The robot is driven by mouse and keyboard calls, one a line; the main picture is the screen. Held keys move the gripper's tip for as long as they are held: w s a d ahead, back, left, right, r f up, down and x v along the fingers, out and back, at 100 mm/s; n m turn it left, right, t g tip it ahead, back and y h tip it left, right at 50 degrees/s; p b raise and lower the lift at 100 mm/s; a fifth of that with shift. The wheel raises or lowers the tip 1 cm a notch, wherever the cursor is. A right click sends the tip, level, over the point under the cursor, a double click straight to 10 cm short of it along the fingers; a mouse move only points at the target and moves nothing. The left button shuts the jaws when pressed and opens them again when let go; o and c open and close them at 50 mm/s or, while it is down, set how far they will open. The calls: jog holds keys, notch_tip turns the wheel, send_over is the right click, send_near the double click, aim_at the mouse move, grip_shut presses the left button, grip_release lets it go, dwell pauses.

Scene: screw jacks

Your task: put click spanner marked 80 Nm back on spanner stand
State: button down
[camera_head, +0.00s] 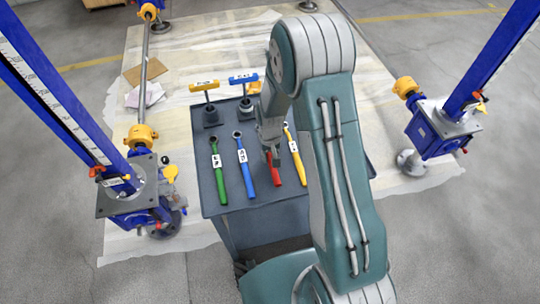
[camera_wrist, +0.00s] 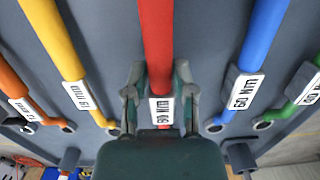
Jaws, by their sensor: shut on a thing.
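My gripper (camera_wrist: 160,98) is shut on a red spanner (camera_wrist: 156,45), with one finger on each side near its white label. The label reads like 60 or 80 Nm; I cannot tell which. In the head view the red spanner (camera_head: 275,178) shows below my gripper (camera_head: 271,150), over the dark grey top of a bench (camera_head: 225,207). I cannot tell whether it touches the bench top. My gripper and wrist hide its far end. I cannot pick out a separate spanner stand with certainty.
Green (camera_head: 221,185), blue (camera_head: 246,180) and yellow (camera_head: 297,165) spanners lie beside it; an orange one (camera_wrist: 10,80) shows in the wrist view. Yellow (camera_head: 205,86) and blue (camera_head: 243,78) T-handles stand at the back. Blue screw jacks (camera_head: 130,190) (camera_head: 440,125) flank the bench.

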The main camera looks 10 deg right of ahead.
jog(key=shift+c, duration=2.2)
grip_release()
notch_tip(320, 180, up, 12)
notch_tip(320, 180, up, 16)
jog(key=t, duration=0.3)
send_over(270, 154)
jog(key=s+d, duration=0.1)
jog(key=s, duration=0.8)
jog(key=s+r+t, duration=0.1)
jog(key=s+r, duration=0.2)
jog(key=s, duration=0.3)
jog(key=s+r+t, duration=0.2)
jog(key=s+r, duration=0.1)
jog(key=s, duration=0.4)
jog(key=shift+d+r, duration=0.35)
jog(key=shift+d, duration=0.05)
